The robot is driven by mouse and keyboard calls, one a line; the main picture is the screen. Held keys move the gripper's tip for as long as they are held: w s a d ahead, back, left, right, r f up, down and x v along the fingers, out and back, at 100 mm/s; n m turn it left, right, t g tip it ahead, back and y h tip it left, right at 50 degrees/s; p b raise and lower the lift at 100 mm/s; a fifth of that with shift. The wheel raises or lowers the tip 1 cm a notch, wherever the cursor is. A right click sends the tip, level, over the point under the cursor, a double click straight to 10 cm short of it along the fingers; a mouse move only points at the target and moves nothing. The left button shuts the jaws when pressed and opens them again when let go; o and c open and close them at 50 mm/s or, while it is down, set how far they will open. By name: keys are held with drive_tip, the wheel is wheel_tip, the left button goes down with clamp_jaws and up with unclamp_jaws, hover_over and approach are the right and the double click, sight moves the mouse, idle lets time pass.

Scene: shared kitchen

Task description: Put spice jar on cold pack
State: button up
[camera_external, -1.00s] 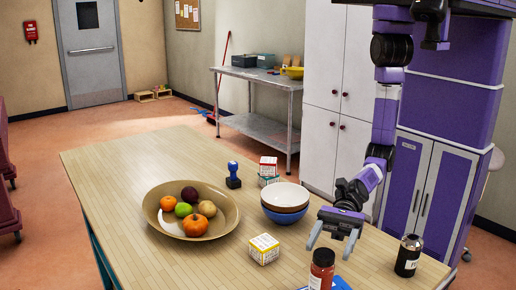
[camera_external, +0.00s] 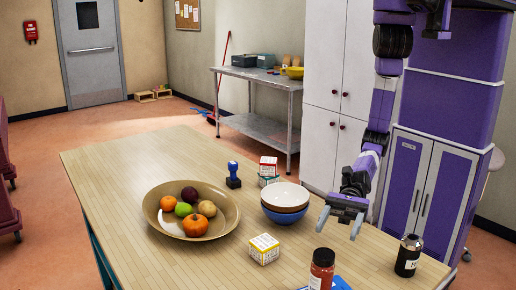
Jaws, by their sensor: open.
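The spice jar (camera_external: 321,271) is a reddish jar with a black lid, upright near the front edge of the view. A blue flat thing (camera_external: 341,284), probably the cold pack, shows partly at the bottom edge. The jar stands over or in front of it; I cannot tell whether it rests on it. My gripper (camera_external: 339,222) is open and empty. It is above the table, behind and above the jar, and apart from it.
A dark bottle (camera_external: 408,256) stands right of the jar. A small yellow-and-white box (camera_external: 263,249), stacked bowls (camera_external: 285,200), a fruit bowl (camera_external: 168,228), a blue stamp (camera_external: 233,176) and small boxes (camera_external: 268,168) are on the wooden table (camera_external: 130,170). The table's left part is clear.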

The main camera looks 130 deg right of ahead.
drive_tip(key=s+d+f+n+h, duration=0.1)
drive_tip(key=s+d+n, duration=0.3)
drive_tip(key=s+d, duration=0.1)
drive_tip(key=s+d+f+n+h, duration=0.1)
drive_tip(key=s+d+n, duration=0.4)
drive_tip(key=d, duration=0.2)
drive_tip(key=s+d+f+n+h, duration=0.1)
drive_tip(key=s+d+n, duration=0.3)
drive_tip(key=s+d, duration=0.1)
drive_tip(key=shift+s+d+f+n+h, duration=0.15)
drive_tip(key=shift+d+n+h, duration=0.2)
drive_tip(key=shift+d, duration=0.25)
drive_tip(key=s+d+r+n+h, duration=0.1)
drive_tip(key=s+r+n, duration=0.2)
drive_tip(key=s+n, duration=0.2)
drive_tip(key=s+d+r+n+h, duration=0.2)
drive_tip(key=s+n, duration=0.4)
drive_tip(key=s, duration=0.3)
drive_tip(key=s+d+r+n+g+h, duration=0.1)
drive_tip(key=s+r+n, duration=0.3)
drive_tip(key=s+n, duration=0.2)
drive_tip(key=shift+s+d, duration=0.4)
drive_tip(key=shift+s, duration=0.15)
drive_tip(key=shift+r+h, duration=0.1)
drive_tip(key=shift+h, duration=0.15)
